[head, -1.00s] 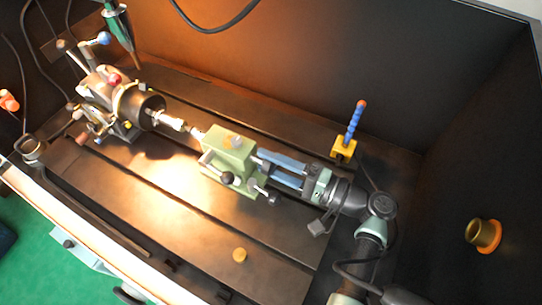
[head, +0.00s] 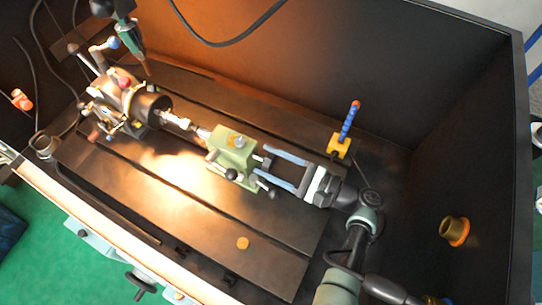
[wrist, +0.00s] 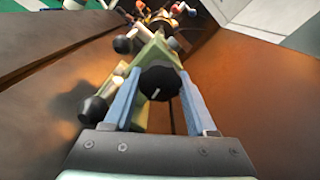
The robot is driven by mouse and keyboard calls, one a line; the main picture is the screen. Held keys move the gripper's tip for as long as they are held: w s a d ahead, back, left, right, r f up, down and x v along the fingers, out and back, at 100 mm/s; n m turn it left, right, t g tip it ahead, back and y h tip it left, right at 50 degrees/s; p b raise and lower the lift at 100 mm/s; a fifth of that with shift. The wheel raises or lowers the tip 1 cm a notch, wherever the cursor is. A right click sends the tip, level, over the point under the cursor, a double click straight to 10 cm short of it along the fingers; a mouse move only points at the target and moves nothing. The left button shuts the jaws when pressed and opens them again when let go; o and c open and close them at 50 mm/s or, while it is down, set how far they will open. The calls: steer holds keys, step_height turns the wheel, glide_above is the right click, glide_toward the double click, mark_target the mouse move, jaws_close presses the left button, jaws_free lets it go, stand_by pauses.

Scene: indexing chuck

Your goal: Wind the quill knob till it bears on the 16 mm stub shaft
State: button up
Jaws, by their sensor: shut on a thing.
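The green tailstock (head: 232,150) stands on the slotted bed. Its black quill knob with a white mark (wrist: 160,83) faces my wrist view. My gripper (head: 262,160) comes from the right, its two blue fingers shut on the knob, one on each side; the fingertips also show in the wrist view (wrist: 158,85). The bright stub shaft (head: 176,122) sticks out of the dark chuck (head: 150,108) toward the tailstock. The quill tip (head: 203,134) points at the shaft's end. I cannot tell whether they touch.
Black-ended clamp levers (head: 265,190) stick out of the tailstock's front, close to my fingers. A yellow block with a blue, red-tipped post (head: 340,146) stands behind my gripper. A brass disc (head: 243,243) lies on the front of the bed. Dark walls enclose the back and right.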

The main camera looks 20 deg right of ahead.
steer(key=shift+m+p, duration=0.35)
steer(key=shift+m, duration=0.55)
steer(key=o, duration=1.4)
steer(key=shift+b+v, duration=0.8)
steer(key=shift+v, duration=3)
